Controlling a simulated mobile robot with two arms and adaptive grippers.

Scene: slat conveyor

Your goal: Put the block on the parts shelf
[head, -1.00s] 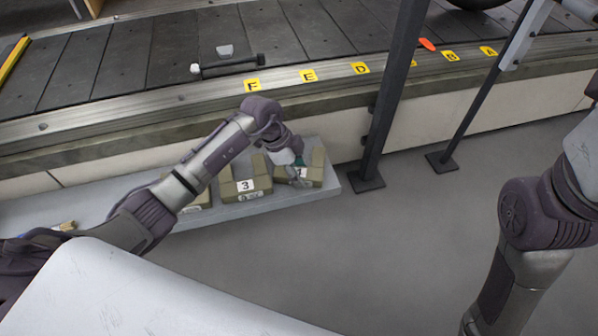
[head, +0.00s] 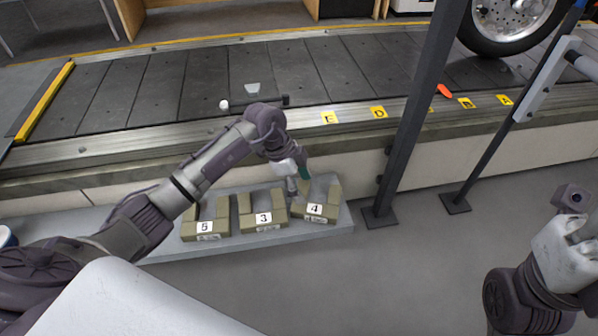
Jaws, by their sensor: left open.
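My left gripper (head: 297,181) is open, just above and behind bin 4 (head: 318,209) on the low grey parts shelf (head: 262,240). A small teal piece (head: 305,172) shows right at its fingers. I cannot tell whether it is the block or part of the gripper, or whether it touches the bin. A small pale grey piece (head: 252,88) lies on the slat conveyor, behind a dark rod with a white ball end (head: 255,102). My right gripper (head: 572,225) is at the right edge, apart from the shelf; its fingers do not show clearly.
Bins 5 (head: 206,228) and 3 (head: 263,218) stand left of bin 4. A dark post (head: 415,110) rises just right of the shelf. An orange piece (head: 444,91) lies on the conveyor edge, and a wheel (head: 508,20) stands behind. The floor in front is clear.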

